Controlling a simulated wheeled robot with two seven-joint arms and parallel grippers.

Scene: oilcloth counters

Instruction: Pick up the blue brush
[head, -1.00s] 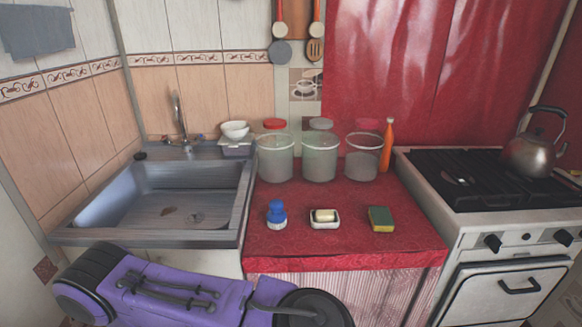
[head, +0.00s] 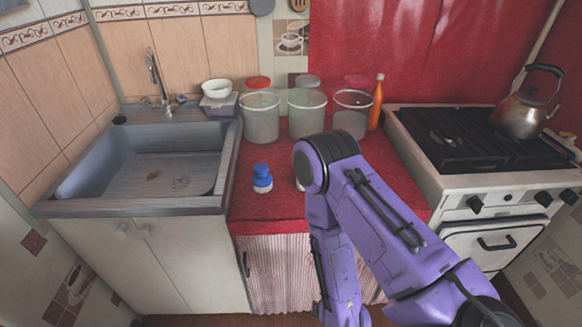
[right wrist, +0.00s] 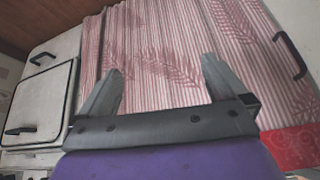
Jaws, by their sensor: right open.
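The blue brush (head: 262,178) stands on the red counter (head: 247,212) near its front left, just right of the sink. It has a rounded blue top and a pale base, and nothing touches it. My right gripper is outside the head view, below my raised purple arm. In the right wrist view my right gripper (right wrist: 163,65) is open and empty, facing the striped curtain (right wrist: 165,45) under the counter. The brush is not in the wrist view. My left gripper is not in view.
Several jars, including a clear one (head: 260,117), and an orange bottle (head: 376,104) stand at the counter's back. The sink (head: 150,165) is left; the stove (head: 450,150) with a kettle (head: 522,108) is right. My arm hides most of the soap dish and the sponge.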

